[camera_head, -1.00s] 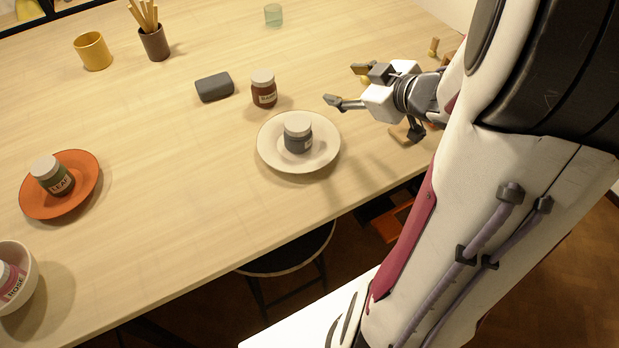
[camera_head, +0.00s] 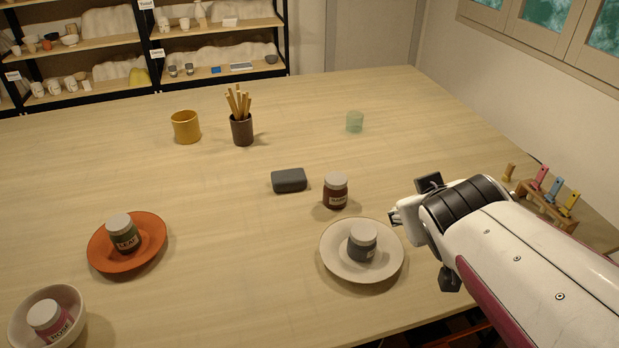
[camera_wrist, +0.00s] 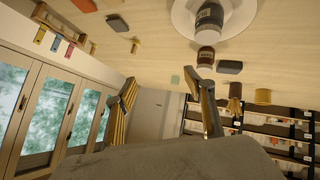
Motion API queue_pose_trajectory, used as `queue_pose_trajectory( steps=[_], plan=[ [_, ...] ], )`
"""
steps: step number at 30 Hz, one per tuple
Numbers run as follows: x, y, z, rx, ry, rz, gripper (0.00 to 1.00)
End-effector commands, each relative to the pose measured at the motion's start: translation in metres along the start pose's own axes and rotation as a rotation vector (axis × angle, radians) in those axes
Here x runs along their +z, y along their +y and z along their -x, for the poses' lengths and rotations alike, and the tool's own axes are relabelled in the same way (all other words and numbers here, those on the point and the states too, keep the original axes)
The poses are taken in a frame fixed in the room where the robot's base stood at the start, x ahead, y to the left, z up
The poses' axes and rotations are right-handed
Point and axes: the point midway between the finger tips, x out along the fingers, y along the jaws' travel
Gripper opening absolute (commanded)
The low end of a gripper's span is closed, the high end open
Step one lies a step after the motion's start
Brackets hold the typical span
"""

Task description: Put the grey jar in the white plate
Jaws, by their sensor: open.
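The grey jar (camera_head: 362,243) with a pale lid stands upright in the white plate (camera_head: 334,268), near its middle. Both also show at the top of the wrist view, the jar (camera_wrist: 209,17) and part of the plate (camera_wrist: 185,18). My gripper (camera_wrist: 168,92) is open and empty, its two fingers apart with nothing between them. In the head view it is to the right of the plate, apart from the jar, and partly hidden by my arm.
A brown-red jar (camera_head: 335,193) stands just behind the plate, beside a dark grey block (camera_head: 289,180). An orange plate (camera_head: 158,243) holds a green jar (camera_head: 124,236); a bowl (camera_head: 77,329) holds a pink jar (camera_head: 47,318). A tool rack (camera_head: 545,208) is at right.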

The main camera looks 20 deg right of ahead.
Motion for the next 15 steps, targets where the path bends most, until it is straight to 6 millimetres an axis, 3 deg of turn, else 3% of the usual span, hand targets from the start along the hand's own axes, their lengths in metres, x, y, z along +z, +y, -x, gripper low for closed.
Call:
queue_pose_trajectory(
  steps=[15],
  plan=[
    [0.077, -0.111, 0.098, -0.324, -0.243, -0.084, 0.54]
  ],
)
